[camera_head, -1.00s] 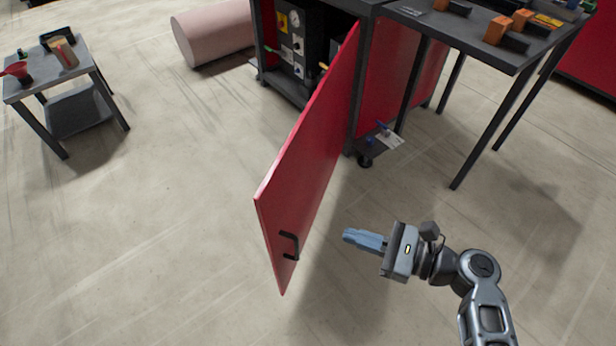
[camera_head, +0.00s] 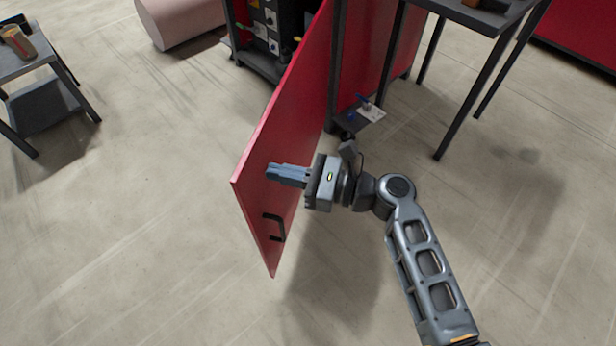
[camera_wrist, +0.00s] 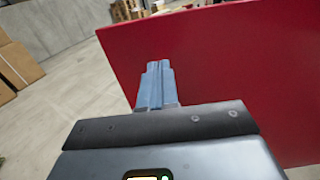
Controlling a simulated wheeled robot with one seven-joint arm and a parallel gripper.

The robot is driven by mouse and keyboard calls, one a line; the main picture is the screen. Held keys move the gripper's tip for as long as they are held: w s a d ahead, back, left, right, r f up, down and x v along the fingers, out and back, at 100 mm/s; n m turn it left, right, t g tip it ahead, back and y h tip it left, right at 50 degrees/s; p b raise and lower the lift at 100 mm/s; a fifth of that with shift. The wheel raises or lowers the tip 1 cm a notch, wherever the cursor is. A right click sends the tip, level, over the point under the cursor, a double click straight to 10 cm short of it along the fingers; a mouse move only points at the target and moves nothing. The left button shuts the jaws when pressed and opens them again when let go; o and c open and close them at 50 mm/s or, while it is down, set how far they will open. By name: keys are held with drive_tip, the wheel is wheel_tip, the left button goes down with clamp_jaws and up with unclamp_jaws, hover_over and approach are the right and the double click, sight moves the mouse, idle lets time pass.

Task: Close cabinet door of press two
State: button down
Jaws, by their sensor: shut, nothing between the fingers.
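The red cabinet door (camera_head: 284,130) stands wide open, swung out from the dark cabinet (camera_head: 264,66), whose inside with panels and gauges shows at the top of the head view. A black handle (camera_head: 274,228) sits on the door near its lower free edge. My gripper (camera_head: 270,172) is shut and empty, in front of the door's handle-side face and above the handle in the picture. In the wrist view the gripper (camera_wrist: 158,68) points at the red door (camera_wrist: 225,75), which fills the right. I cannot tell whether the fingertips touch it.
A dark table (camera_head: 478,17) stands at the upper right, its legs on the floor. A grey cart (camera_head: 42,105) and a pink cylinder (camera_head: 180,20) are at the upper left. The floor left of the door is clear.

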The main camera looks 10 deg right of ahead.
drive_tip(key=shift+x, duration=1.1)
